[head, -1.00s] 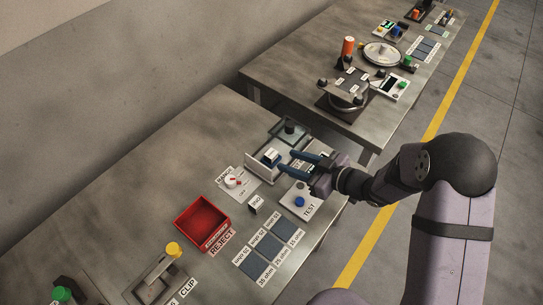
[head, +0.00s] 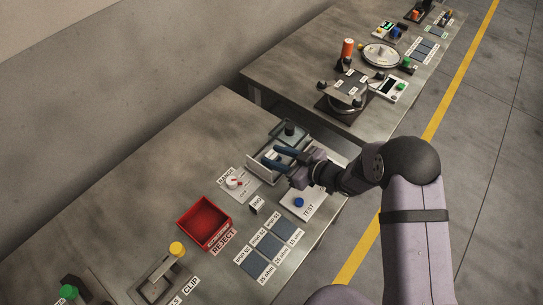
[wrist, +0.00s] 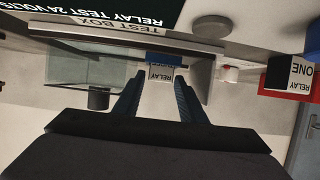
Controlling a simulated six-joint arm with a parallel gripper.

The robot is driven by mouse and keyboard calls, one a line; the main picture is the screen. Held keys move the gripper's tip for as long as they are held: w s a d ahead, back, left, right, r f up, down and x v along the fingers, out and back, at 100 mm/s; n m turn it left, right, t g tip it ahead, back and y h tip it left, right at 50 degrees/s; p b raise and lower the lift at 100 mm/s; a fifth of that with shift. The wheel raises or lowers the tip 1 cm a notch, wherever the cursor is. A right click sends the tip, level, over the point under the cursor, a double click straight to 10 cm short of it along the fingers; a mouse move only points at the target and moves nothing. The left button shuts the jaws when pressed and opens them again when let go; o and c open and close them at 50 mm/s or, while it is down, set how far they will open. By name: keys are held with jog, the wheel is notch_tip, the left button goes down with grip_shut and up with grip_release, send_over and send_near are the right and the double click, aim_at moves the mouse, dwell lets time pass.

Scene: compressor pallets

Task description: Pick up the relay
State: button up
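The relay (wrist: 164,60) is a small block with a blue top and a white, labelled face, seen in the wrist view just beyond my fingertips. It stands in the grey test box (wrist: 207,75), beside a clear-walled compartment. My gripper (wrist: 158,83) is open, with its two blue fingers apart and the relay roughly in line with the gap. In the head view my gripper (head: 271,157) reaches over the test box (head: 254,168) from the right. The fingers largely hide the relay there. I cannot tell whether either finger touches it.
A standing RELAY ONE placard (wrist: 295,76) is on the right in the wrist view. A range dial (head: 233,181), a red reject bin (head: 190,232) and a test panel with a blue button (head: 299,202) surround the box.

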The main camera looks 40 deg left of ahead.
jog(key=c, duration=0.9)
jog(key=shift+o, duration=0.2)
jog(key=shift+r, duration=0.15)
notch_tip(320, 180, up, 10)
jog(key=b, duration=0.1)
jog(key=shift+b, duration=0.3)
